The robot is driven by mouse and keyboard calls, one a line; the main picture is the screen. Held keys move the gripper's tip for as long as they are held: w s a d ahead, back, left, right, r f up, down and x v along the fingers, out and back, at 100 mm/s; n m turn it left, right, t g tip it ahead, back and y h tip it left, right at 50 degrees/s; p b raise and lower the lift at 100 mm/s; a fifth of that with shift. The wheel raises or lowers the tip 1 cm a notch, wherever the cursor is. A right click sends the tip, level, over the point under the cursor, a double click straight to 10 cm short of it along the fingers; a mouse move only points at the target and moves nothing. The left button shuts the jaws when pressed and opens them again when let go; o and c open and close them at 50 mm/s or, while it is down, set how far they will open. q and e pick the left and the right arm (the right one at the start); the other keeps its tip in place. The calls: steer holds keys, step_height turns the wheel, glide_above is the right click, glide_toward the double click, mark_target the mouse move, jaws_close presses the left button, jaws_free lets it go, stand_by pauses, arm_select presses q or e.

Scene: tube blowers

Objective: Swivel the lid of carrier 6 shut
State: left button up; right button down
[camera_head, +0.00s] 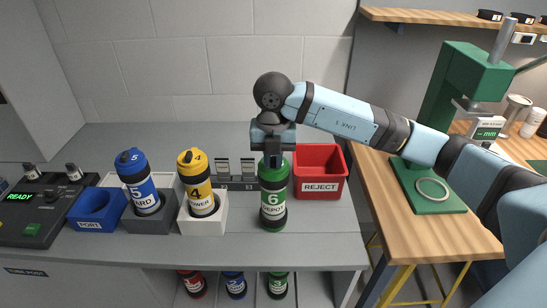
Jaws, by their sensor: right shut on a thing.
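Carrier 6, a green cylinder (274,198) with a dark band near its base and the label DEPOT, stands upright on the grey counter. My right gripper (273,158) points straight down at its top and is shut on the carrier's top end, where the lid is. The gripper hides most of the lid, so I cannot tell how far it is turned. My left gripper is not in view.
Blue carrier 5 (139,185) stands in a grey holder and yellow carrier 4 (196,182) in a white one, left of carrier 6. A red REJECT bin (320,188) stands close on the right. A blue PORT tray (95,224) is at left. A green press (435,205) stands on the wooden table.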

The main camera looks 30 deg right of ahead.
mark_target(273, 160)
steer(key=c, duration=1.1)
jaws_free()
step_height(273, 160, up, 14)
steer(key=shift+f, duration=0.1)
